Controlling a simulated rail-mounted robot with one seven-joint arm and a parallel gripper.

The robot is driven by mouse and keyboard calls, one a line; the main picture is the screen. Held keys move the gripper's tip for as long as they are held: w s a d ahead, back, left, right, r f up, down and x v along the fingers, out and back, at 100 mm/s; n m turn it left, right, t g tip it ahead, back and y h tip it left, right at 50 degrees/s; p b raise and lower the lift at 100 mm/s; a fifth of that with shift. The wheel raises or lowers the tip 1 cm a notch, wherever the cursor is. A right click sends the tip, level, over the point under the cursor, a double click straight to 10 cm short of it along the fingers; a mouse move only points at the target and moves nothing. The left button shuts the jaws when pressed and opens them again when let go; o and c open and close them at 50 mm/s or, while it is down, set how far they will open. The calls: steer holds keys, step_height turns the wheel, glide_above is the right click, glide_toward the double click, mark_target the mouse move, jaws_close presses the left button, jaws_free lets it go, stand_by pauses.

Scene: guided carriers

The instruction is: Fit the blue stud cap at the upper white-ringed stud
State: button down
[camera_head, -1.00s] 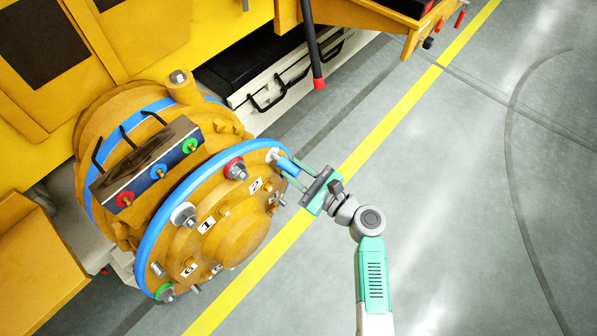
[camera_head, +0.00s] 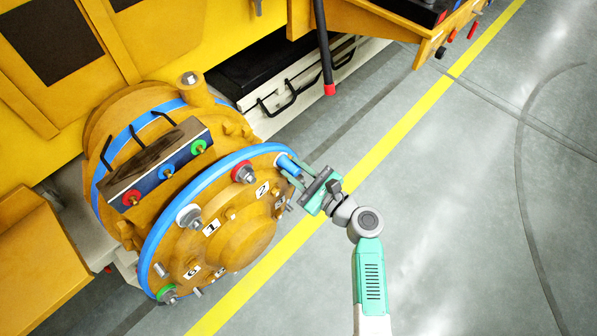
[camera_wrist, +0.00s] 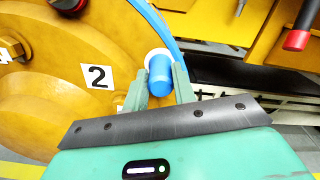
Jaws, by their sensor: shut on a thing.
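My gripper (camera_head: 296,173) is shut on the blue stud cap (camera_head: 287,163) at the upper right of the hub's face. In the wrist view the cap (camera_wrist: 161,76) sits between my two green fingers (camera_wrist: 160,88). The upper white ring (camera_wrist: 154,54) shows just behind the cap's far end, in line with it. The stud inside that ring is hidden by the cap. I cannot tell whether the cap is fully seated. Another white-ringed stud (camera_head: 188,216), with a grey nut, is lower left on the hub.
The orange hub (camera_head: 235,240) has a blue rim (camera_head: 185,190), number labels, a red-ringed stud (camera_head: 243,173) and a green-ringed stud (camera_head: 167,294). A red-tipped rod (camera_head: 329,88) hangs above my gripper. The floor to the right is clear.

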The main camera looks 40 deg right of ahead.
steer(key=shift+w, duration=0.1)
steer(key=c, duration=1.1)
jaws_free()
steer(key=shift+o, duration=0.2)
steer(key=s+p, duration=0.1)
steer(key=s, duration=0.6)
steer(key=shift+s+d, duration=0.4)
